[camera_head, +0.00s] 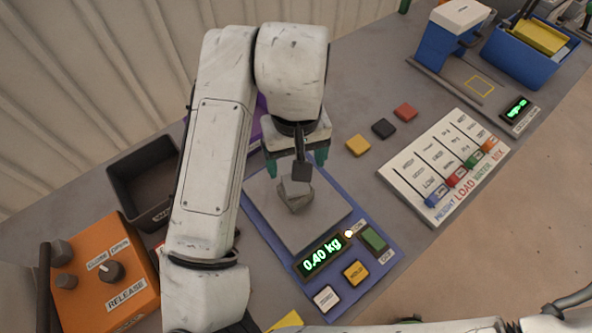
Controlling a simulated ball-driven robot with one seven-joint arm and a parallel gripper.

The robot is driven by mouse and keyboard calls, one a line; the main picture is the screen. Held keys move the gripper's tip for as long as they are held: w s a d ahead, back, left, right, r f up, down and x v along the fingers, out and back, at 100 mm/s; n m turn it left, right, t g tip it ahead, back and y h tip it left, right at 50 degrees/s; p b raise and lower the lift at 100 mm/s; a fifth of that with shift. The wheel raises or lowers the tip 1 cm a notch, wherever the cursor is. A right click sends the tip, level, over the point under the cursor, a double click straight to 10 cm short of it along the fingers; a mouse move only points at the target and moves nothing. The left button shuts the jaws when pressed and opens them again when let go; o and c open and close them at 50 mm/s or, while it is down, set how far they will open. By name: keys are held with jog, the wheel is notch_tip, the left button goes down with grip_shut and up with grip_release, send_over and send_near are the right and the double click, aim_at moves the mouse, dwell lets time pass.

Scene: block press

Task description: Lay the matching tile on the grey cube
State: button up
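A grey cube (296,200) sits on the square plate (318,222) of a blue scale. Its top is partly hidden by my gripper. My gripper (297,165) hangs over the cube's far side with its green-tipped fingers apart. A small dark part shows between the fingers, just above the cube; I cannot tell whether it is a held thing or part of my gripper. A yellow tile (358,146), a black tile (384,129) and a red tile (405,112) lie in a row on the table, right of my gripper.
The scale display (321,257) reads 0.40 kg. A slider panel (408,173) lies right, an orange release box (105,276) left, a dark bin (128,204) behind it. A blue bin (520,62) stands far right.

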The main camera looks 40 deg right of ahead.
notch_tip(320, 180, up, 4)
jog(key=shift+f, duration=0.25)
jog(key=shift+s+f, duration=0.1)
dwell(0.5)
